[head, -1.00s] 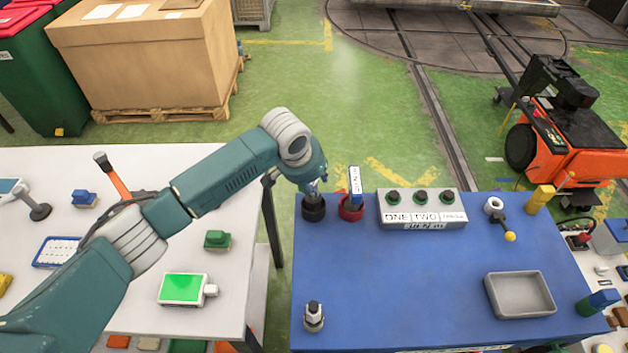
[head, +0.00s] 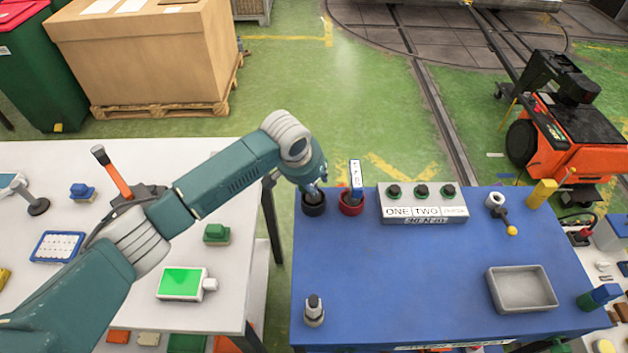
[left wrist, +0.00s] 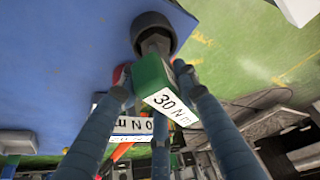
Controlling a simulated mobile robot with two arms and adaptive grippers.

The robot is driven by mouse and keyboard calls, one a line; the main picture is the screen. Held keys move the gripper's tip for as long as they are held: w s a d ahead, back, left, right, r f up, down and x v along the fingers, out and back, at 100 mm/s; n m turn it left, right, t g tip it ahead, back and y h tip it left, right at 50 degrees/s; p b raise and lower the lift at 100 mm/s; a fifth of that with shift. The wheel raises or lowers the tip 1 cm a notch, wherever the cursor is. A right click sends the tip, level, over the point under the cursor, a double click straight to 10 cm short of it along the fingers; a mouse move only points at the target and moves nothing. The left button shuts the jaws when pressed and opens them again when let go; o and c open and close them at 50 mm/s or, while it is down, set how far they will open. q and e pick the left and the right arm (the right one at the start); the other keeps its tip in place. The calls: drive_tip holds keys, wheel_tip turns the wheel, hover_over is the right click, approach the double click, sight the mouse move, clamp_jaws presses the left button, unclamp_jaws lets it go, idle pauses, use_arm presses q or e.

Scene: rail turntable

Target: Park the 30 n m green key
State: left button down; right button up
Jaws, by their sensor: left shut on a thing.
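The green key (left wrist: 150,76) with a white "30 N m" label shows in the left wrist view, between the fingers of my left gripper (left wrist: 158,88). My left gripper is shut on it. Its grey shank points into or over a black round holder (left wrist: 152,20); I cannot tell how deep it sits. In the head view my left gripper (head: 313,187) is right above the black holder (head: 313,206), and the key is hidden behind it. A blue key (head: 356,180) with a white label stands in the red holder (head: 351,206) beside it. My right gripper is not in view.
On the blue table (head: 400,270), a grey box (head: 422,203) marked ONE and TWO stands right of the holders. A grey tray (head: 521,289) and a nut-topped fitting (head: 314,310) are nearer. The middle of the table is clear. A white table (head: 120,170) lies left.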

use_arm(q)
drive_tip(key=shift+f, duration=0.5)
drive_tip(key=c, duration=1.2)
unclamp_jaws()
drive_tip(key=shift+f, duration=0.1)
drive_tip(key=v, duration=1.2)
drive_tip(key=shift+a, duration=0.1)
